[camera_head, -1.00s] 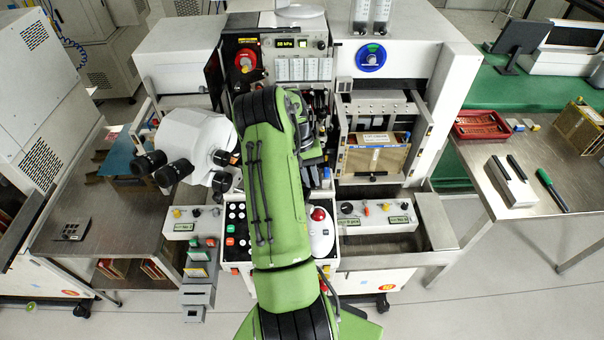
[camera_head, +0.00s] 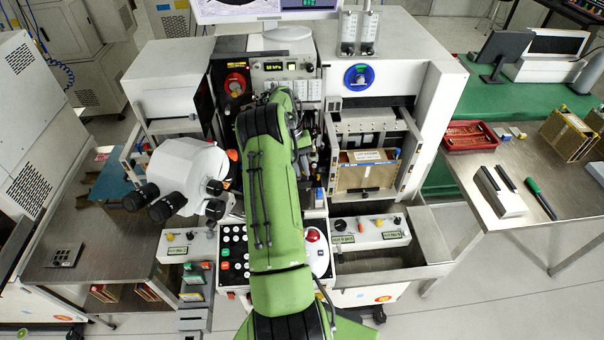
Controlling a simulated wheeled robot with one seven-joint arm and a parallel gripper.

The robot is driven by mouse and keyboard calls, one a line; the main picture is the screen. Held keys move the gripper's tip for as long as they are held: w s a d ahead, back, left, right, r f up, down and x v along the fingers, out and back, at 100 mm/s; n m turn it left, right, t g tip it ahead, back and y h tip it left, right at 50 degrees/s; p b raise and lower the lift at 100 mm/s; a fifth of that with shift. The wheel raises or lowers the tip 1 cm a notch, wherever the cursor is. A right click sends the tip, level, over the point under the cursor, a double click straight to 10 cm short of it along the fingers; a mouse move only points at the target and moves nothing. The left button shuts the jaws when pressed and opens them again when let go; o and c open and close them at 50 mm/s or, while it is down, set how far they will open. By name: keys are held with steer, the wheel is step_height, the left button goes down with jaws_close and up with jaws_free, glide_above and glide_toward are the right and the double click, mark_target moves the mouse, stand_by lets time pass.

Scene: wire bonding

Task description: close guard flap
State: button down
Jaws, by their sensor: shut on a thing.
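My green arm (camera_head: 272,190) reaches up the middle of the picture to the wire bonding machine (camera_head: 430,85). Its far end bends down among dark parts below the green-lit display (camera_head: 271,66). My gripper is hidden behind the arm, so neither its fingers nor anything in them can be seen. I cannot pick out the guard flap for certain; the area around the bonding head lies mostly behind the arm. To the right of the arm's end, the machine's bay holds a brown, labelled magazine (camera_head: 366,171).
A white microscope (camera_head: 183,170) with black eyepieces stands close left of the arm. A button panel (camera_head: 233,252) and a red button (camera_head: 312,235) flank the arm below. Side tables stand left (camera_head: 110,240) and right (camera_head: 480,240). The floor at lower right is clear.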

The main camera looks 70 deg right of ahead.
steer(key=c, duration=1.6)
jaws_free()
steer(key=shift+w+d+f, duration=0.25)
steer(key=shift+d, duration=0.3)
steer(key=o, duration=0.5)
steer(key=p+v, duration=0.2)
steer(key=v, duration=1)
steer(key=shift+a+r, duration=0.15)
steer(key=shift+s, duration=0.15)
steer(key=shift+c, duration=0.4)
